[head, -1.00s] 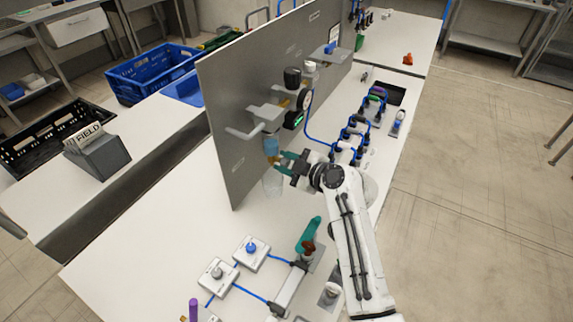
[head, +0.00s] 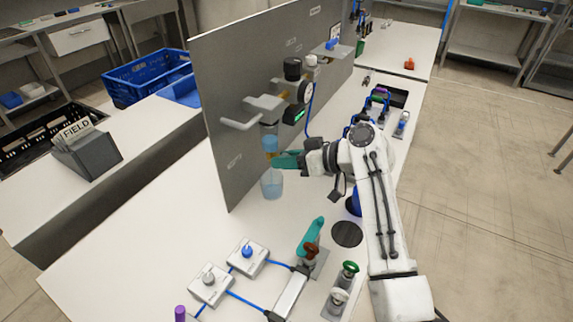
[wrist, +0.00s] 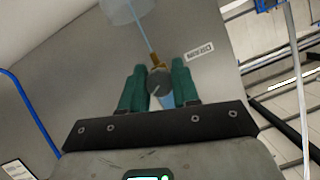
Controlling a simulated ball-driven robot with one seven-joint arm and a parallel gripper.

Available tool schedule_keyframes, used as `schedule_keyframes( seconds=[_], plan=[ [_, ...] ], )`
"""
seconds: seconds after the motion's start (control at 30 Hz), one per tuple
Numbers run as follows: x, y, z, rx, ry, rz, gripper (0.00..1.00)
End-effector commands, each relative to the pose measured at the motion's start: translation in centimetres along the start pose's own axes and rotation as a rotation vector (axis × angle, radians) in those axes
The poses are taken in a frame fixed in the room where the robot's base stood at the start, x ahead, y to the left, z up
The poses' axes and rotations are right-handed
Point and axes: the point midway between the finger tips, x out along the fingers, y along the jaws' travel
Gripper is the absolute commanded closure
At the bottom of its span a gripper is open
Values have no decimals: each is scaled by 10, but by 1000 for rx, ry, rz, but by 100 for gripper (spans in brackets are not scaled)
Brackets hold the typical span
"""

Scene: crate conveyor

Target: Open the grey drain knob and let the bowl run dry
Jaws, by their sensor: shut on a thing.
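The clear bowl (head: 269,130) is fixed to the grey panel and shows blue water in its lower part. A brass valve (wrist: 155,61) sits below it, beside a label reading DRAIN (wrist: 198,50). The round grey drain knob (wrist: 159,82) lies between my gripper's green fingertips in the wrist view. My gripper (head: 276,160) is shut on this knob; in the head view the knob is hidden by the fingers. A blue streak (wrist: 167,99) shows below the knob. A clear beaker (head: 272,184) stands on the table under the valve and looks bluish inside.
The upright grey panel (head: 225,95) is close behind the valve. A gauge (head: 304,91) and display are to the right. Switch boxes (head: 247,258) and a teal lever (head: 311,236) stand in front on the white table.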

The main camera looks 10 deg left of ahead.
Motion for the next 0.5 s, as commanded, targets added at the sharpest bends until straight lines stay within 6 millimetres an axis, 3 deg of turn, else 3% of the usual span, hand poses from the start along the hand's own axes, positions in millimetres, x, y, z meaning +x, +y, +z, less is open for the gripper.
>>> schedule_keyframes(
  seconds=[0.5],
  plan=[
    [0, 1, 1, 314, 1, -129, 100]
  ],
)
